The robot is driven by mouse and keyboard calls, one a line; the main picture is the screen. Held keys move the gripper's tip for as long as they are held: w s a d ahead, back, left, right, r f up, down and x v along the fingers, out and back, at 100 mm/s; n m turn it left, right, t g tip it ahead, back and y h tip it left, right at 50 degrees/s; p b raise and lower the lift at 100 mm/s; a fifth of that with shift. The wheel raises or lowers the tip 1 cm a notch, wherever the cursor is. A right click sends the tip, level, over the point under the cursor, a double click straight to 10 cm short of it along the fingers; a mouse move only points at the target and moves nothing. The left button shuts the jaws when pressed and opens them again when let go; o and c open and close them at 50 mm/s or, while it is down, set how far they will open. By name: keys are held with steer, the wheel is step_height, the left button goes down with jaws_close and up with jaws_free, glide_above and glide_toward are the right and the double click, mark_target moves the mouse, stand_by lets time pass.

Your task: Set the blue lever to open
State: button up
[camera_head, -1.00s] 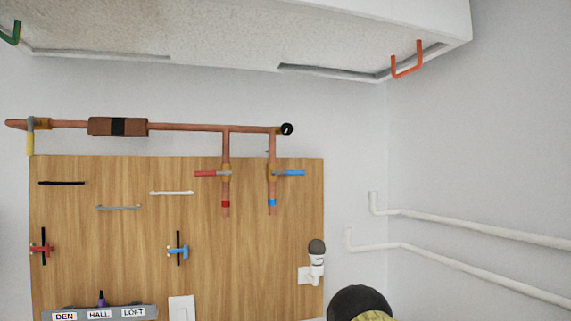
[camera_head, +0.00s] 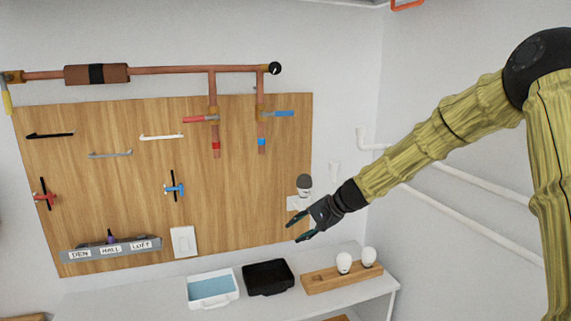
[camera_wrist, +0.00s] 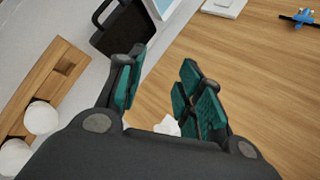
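The blue lever (camera_head: 284,114) sits on the right of two copper down-pipes on the wooden board in the head view. It points right, roughly crosswise to its vertical pipe. A blue band (camera_head: 262,142) is on the pipe below it. My gripper (camera_head: 297,229) is at the board's lower right, well below the lever and apart from it. It is open and empty, its fingers apart in the wrist view (camera_wrist: 160,85).
A red lever (camera_head: 195,119) is left of the blue one. A lower blue handle (camera_head: 174,189) is on the board. A lamp-like fitting (camera_head: 304,185) is near my gripper. Below, the shelf holds a white tray (camera_head: 232,298), a black tray (camera_head: 290,283) and a wooden holder (camera_head: 322,285).

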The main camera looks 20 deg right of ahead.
steer(key=w+d+r+t+y, duration=0.2)
steer(key=w+r, duration=0.1)
steer(key=r, duration=1.4)
steer(key=t+y+p, duration=0.1)
steer(key=t+y, duration=0.1)
steer(key=y, duration=0.2)
glide_toward(289, 113)
steer(key=p+x, duration=0.5)
steer(key=x, duration=0.6)
steer(key=shift+w, duration=0.15)
steer(key=shift+h, duration=0.3)
steer(key=shift+c, duration=0.3)
steer(key=shift+f, duration=0.1)
jaws_close()
